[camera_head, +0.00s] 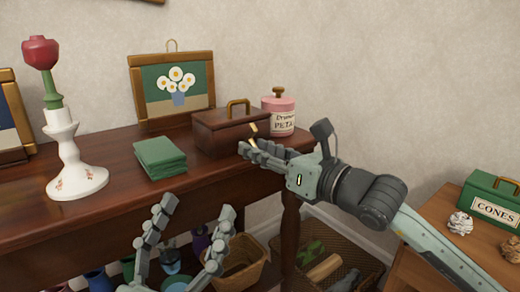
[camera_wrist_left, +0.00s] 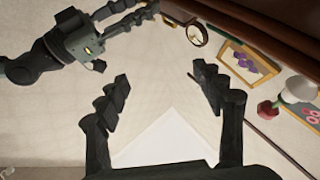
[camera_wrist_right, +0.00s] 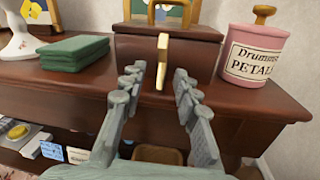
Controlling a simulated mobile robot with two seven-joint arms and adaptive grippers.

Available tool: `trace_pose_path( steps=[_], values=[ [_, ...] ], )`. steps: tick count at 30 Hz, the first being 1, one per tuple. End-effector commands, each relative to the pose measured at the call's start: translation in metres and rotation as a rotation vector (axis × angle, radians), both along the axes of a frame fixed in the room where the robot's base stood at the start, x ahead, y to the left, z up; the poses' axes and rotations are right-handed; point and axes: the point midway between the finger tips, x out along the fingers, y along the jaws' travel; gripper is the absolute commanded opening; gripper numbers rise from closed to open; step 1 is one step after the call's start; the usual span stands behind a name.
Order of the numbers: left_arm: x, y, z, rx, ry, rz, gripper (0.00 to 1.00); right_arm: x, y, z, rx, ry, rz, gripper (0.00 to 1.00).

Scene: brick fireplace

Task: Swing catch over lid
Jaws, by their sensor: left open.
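A brown box with a closed lid and brass handle stands on the dark wooden table; the box (camera_head: 213,133) is also in the right wrist view (camera_wrist_right: 195,55). A slim brass catch (camera_head: 253,129) stands roughly upright at its front; it also shows in the right wrist view (camera_wrist_right: 162,62). My right gripper (camera_head: 262,156) is in front of the box. In the right wrist view its fingers (camera_wrist_right: 159,76) are apart, with the catch between them and a visible gap on each side. My left gripper (camera_head: 194,210) is open and empty in front of the table edge.
A pink jar (camera_head: 280,112) stands close right of the box. A folded green cloth (camera_head: 160,157) and a white candlestick with a red flower (camera_head: 66,155) are to the left. A framed flower picture (camera_head: 172,88) leans behind. Baskets (camera_head: 245,262) sit below.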

Motion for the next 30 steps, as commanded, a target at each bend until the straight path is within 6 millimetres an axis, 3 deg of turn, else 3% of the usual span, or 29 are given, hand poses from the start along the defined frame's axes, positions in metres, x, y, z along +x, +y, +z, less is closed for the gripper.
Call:
trace_pose_path(
  steps=[1,8,21,26,30],
  values=[
    [0.0,0.0,0.0,0.0,0.0,0.0,0.68,0.0,0.0,0.0,0.0,0.0,0.0,0.28],
    [0.0,0.0,0.0,0.0,0.0,0.0,0.68,0.0,0.0,0.0,0.001,0.001,0.0,0.0],
    [0.002,-0.001,-0.001,0.009,0.025,-0.001,0.68,-0.001,0.0,0.003,-0.005,0.011,0.002,0.0],
    [0.004,-0.005,-0.016,0.044,0.128,-0.011,0.68,-0.001,0.0,0.006,-0.023,0.035,0.001,0.0],
    [0.017,0.002,-0.05,0.127,0.295,0.013,0.68,-0.001,0.0,0.009,-0.047,0.068,0.001,0.0]
  ],
)
